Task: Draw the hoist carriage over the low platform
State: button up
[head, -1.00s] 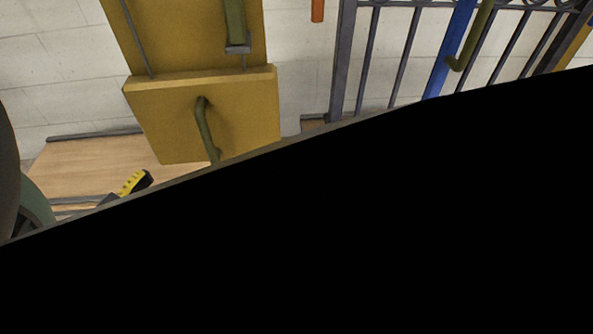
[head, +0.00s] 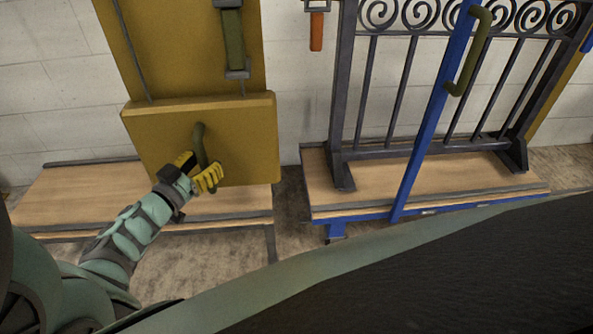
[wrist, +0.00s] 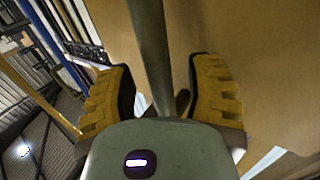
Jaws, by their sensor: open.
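A mustard-yellow block (head: 245,140), which I take for the hoist carriage, hangs below a tall yellow panel (head: 170,50) at the left of the head view. An olive bar handle (head: 199,137) stands out from its face. My gripper (head: 197,172) is at the lower part of this handle. In the wrist view, the yellow-padded fingers of my gripper (wrist: 160,95) are apart, with the handle bar (wrist: 150,45) running between them; contact is not clear. A low wooden platform (head: 80,190) lies behind and below the block.
A blue post (head: 430,120) with an olive handle (head: 473,60) stands before the gate. A floor gap separates the platforms.

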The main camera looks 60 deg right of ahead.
jog(key=shift+d, duration=0.3)
jog(key=shift+a, duration=0.1)
grip_shut()
dwell(0.4)
